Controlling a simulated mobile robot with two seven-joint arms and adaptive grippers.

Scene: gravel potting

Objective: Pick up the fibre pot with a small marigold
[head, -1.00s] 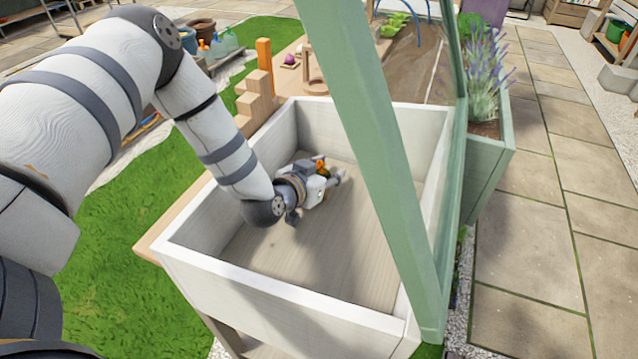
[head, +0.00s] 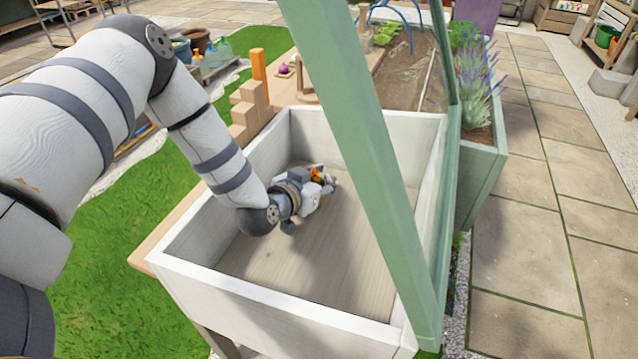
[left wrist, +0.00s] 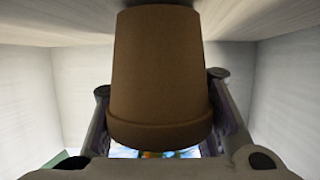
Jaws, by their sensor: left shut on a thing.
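The fibre pot (left wrist: 158,75) fills the middle of the left wrist view. It is brown and tapered, with its thick rim toward the bottom of that picture. A bit of orange marigold (left wrist: 152,154) shows past the rim against blue sky. In the head view the orange marigold (head: 316,174) shows beside my left gripper (head: 326,186), and the pot itself is mostly hidden. My left gripper is shut on the pot, with one finger on each side, inside the white wooden box (head: 270,298). My right gripper is out of view.
A green post (head: 365,150) slants across the front of the box. Wooden step blocks (head: 248,112) stand behind its left side. A green planter with lavender (head: 482,165) stands at the right. The box floor in front of the gripper is bare.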

